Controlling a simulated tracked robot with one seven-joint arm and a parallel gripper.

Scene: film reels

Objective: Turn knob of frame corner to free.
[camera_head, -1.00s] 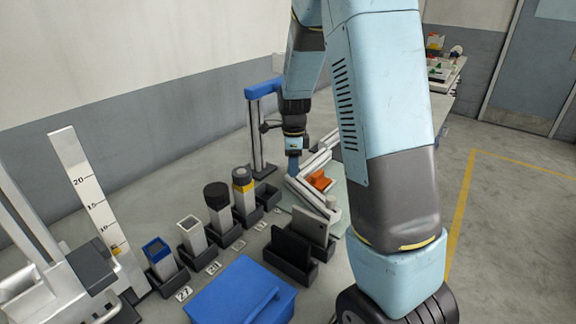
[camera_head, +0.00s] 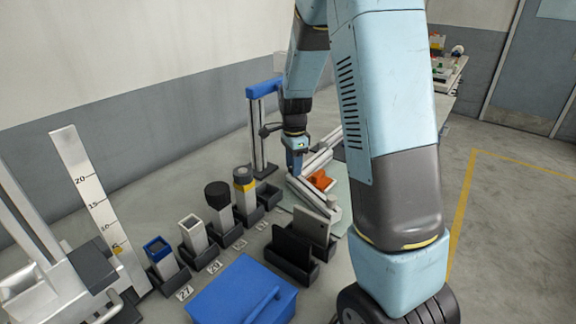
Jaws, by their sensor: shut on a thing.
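The frame corner (camera_head: 312,197) is made of pale metal profiles lying on a light green mat (camera_head: 342,216), with an orange part (camera_head: 321,181) in its angle. My gripper (camera_head: 296,166) points down at the far left end of the frame corner. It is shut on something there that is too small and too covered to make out. The knob cannot be told apart from the gripper and the frame at this size.
A stand with a blue top (camera_head: 263,89) rises just behind my gripper. Several posts in black holders, a black slotted holder (camera_head: 291,258) and a blue box (camera_head: 241,293) stand in front. A tall white scale (camera_head: 97,195) stands at the left.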

